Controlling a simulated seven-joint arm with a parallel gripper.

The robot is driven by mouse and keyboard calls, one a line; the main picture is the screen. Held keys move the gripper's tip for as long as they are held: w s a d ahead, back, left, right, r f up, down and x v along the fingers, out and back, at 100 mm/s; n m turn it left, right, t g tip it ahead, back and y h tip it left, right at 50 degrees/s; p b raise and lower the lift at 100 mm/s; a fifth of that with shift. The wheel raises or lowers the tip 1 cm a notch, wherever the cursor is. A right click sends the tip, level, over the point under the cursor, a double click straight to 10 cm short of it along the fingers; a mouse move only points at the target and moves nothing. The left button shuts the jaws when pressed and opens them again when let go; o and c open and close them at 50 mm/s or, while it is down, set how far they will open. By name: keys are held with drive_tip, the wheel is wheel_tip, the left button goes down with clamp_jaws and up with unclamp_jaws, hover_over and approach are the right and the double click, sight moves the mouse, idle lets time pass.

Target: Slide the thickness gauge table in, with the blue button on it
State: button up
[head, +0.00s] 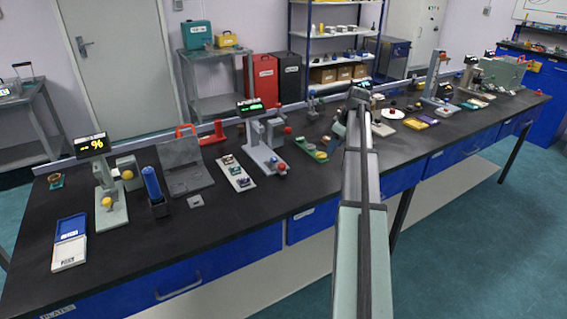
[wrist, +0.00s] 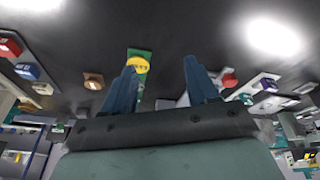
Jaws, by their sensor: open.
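A grey gauge-like stand (head: 262,150) with a green-lit display and red knobs stands on the bench, left of my arm. I cannot tell for sure whether it is the thickness gauge, or how far in its table is. A blue button on a table cannot be made out. My gripper (head: 339,129) is over the bench, right of this stand, and partly hidden by my arm in the head view. In the wrist view my gripper (wrist: 161,85) has its two fingers spread with nothing held between them.
A white tray (head: 235,173) with several small parts lies left of the grey stand. A green board (head: 309,149) lies between the stand and my arm. A "%" display instrument (head: 109,205) stands at the left. The bench's front strip is mostly clear.

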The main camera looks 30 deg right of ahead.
sight(282, 165)
drive_tip(key=w+a+r+n+y, duration=0.1)
drive_tip(key=w+a+r+n, duration=0.15)
drive_tip(key=a, duration=0.45)
drive_tip(key=w+a+r+n+y, duration=0.1)
drive_tip(key=w+a+r+n, duration=0.15)
drive_tip(key=a, duration=0.35)
drive_tip(key=shift+m, duration=0.4)
drive_tip(key=x, duration=0.8)
drive_tip(key=a+x, duration=0.1)
drive_tip(key=x, duration=0.3)
drive_tip(key=shift+s+a+f, duration=0.2)
drive_tip(key=shift+s+f, duration=0.1)
clamp_jaws()
